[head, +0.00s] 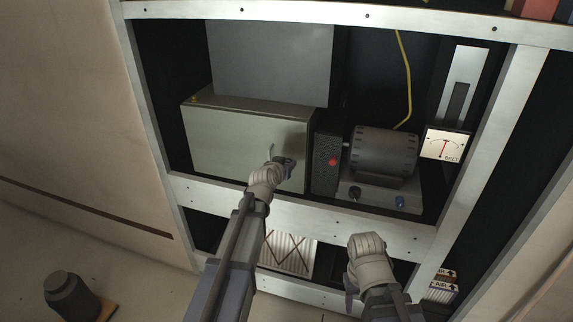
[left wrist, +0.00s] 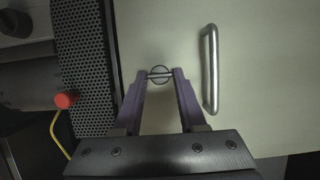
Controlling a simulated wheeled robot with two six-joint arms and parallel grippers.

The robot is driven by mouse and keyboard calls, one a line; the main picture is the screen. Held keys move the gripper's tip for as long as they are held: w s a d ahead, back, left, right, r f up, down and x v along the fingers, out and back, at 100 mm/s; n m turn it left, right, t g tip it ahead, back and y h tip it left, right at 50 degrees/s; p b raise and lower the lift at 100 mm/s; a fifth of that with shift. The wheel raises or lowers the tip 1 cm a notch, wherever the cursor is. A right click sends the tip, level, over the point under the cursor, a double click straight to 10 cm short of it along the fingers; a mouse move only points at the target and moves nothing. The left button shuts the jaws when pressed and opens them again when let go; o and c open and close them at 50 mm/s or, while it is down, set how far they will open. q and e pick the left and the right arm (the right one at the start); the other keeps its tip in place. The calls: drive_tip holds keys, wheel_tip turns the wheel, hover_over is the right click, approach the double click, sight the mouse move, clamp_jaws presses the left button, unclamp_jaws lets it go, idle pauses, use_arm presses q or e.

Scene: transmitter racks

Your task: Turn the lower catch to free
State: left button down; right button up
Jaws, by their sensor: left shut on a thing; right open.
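A pale grey-green box door (head: 225,140) fills the left of the rack bay. My left gripper (head: 287,166) is at the right part of this door, beside its metal handle (head: 269,152). In the left wrist view, the fingers of my left gripper (left wrist: 160,73) are closed on a small round catch (left wrist: 159,81) with a thin bar across it. The handle (left wrist: 210,70) stands just right of the fingers there. In the head view the catch is hidden by the gripper. My right gripper (head: 351,288) hangs lower, away from the door, and is open; its fingertips are hard to see.
Right of the door is a perforated dark panel with a red knob (head: 333,162), then a ribbed motor (head: 384,152) and a belt meter (head: 444,145). A white rack crossbar (head: 330,220) runs below. A pleated filter (head: 290,252) sits under it.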

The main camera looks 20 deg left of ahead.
use_arm(q)
drive_tip(key=shift+a+f+n+t+h+b, duration=0.2)
drive_tip(key=shift+n+t+h+b, duration=0.25)
drive_tip(key=shift+n+h+b, duration=1.35)
drive_tip(key=shift+a+f+n+t+h+b, duration=0.15)
drive_tip(key=shift+n+t+h+b, duration=0.4)
drive_tip(key=shift+n+b, duration=1.45)
drive_tip(key=shift+a+f+n+t+h+b, duration=0.3)
drive_tip(key=shift+n+h+b, duration=0.75)
drive_tip(key=shift+n, duration=1.75)
drive_tip(key=shift+d+r, duration=0.15)
drive_tip(key=shift+d, duration=0.05)
drive_tip(key=shift+c, duration=2.3)
unclamp_jaws()
drive_tip(key=v, duration=0.7)
drive_tip(key=shift+s+a, duration=0.25)
drive_tip(key=shift+s, duration=0.05)
